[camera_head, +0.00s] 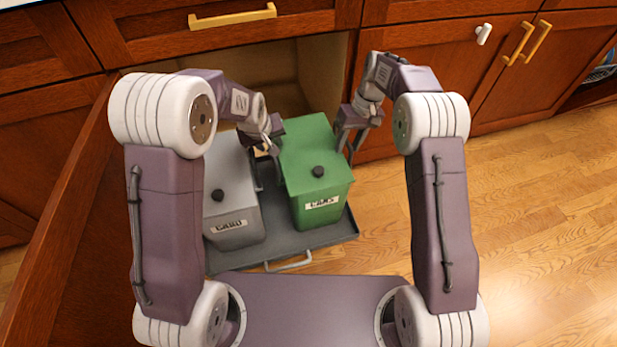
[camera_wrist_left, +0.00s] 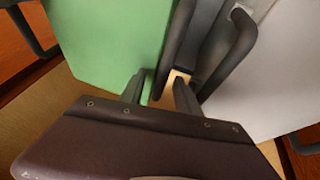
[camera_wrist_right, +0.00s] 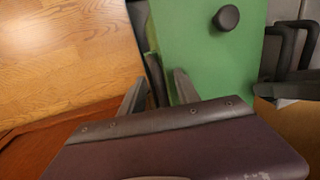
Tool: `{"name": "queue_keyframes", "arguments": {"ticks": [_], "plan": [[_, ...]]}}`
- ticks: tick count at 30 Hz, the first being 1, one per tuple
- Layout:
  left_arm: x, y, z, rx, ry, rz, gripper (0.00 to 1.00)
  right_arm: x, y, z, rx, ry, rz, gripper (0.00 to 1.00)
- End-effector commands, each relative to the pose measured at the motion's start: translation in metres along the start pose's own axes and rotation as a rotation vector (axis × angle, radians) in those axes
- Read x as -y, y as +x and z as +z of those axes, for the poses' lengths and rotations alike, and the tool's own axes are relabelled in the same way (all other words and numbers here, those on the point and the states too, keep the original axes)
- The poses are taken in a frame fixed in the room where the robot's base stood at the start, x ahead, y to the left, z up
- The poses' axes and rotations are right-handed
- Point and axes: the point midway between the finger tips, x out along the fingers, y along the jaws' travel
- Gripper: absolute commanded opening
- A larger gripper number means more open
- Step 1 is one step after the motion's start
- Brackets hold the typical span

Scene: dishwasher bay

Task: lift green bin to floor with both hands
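The green bin (camera_head: 315,165) stands upright in the grey pull-out tray (camera_head: 285,247), with a closed lid, a black knob and a front label. My left gripper (camera_head: 270,145) is open in the gap between the green bin and the grey bin, near dark handles. My right gripper (camera_head: 350,142) is open at the green bin's right side, with a dark handle between or just beyond its fingers. Neither gripper visibly holds anything.
The grey bin (camera_head: 230,195) stands close on the left in the same tray, leaving a narrow gap. The open cabinet door panel (camera_head: 70,220) is at the left. Wooden cabinets (camera_head: 440,80) stand behind. The wooden floor (camera_head: 530,220) at the right is clear.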

Motion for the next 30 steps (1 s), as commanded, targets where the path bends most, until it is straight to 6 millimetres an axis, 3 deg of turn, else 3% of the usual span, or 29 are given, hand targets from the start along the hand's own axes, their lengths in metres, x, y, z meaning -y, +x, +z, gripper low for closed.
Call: {"name": "queue_keyframes", "arguments": {"ticks": [10, 15, 30], "plan": [[0.0001, 0.0046, 0.0001, 0.0, 0.0, 0.0, 0.39, 0.0001, 0.0043, 0.0, 0.0, 0.0, 0.0, 0.38], [0.0003, 0.0046, 0.0004, 0.001, 0.0, -0.001, 0.0, 0.0, 0.0042, 0.0001, 0.0, 0.0, 0.0, 0.0], [0.0007, 0.0054, 0.002, 0.005, 0.001, -0.002, 0.0, 0.0004, 0.004, 0.0, 0.0, 0.0, 0.0, 0.0]]}}
